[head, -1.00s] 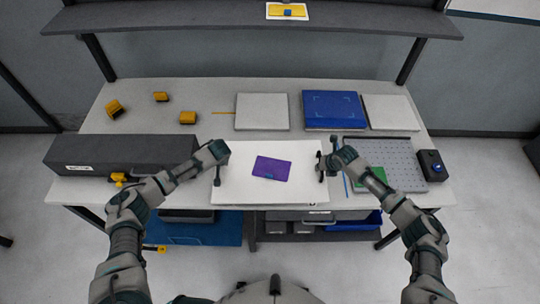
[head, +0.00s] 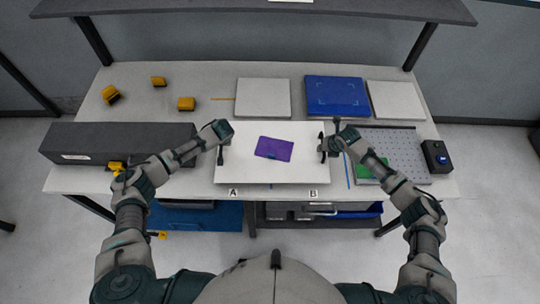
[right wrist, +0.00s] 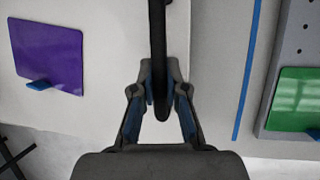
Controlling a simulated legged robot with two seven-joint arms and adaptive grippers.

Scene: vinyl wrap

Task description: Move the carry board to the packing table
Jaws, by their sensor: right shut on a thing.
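The carry board (head: 240,172) is a flat white board in the middle of the bench, with a purple card (head: 274,148) on it and dark handles at its left and right sides. My right gripper (head: 324,150) is shut on the right handle; the right wrist view shows the black bar of this handle (right wrist: 159,60) between the fingers (right wrist: 161,92). My left gripper (head: 221,155) is at the left handle; its fingers are too small to read. I cannot tell whether the board touches the bench.
A long dark box (head: 115,143) lies left. White panels (head: 263,97) and a blue one (head: 337,96) lie behind the board. A perforated grey plate (head: 405,150) with a green card (head: 370,167) is close on the right, beside a black box (head: 437,157). Yellow blocks (head: 187,104) stand back left.

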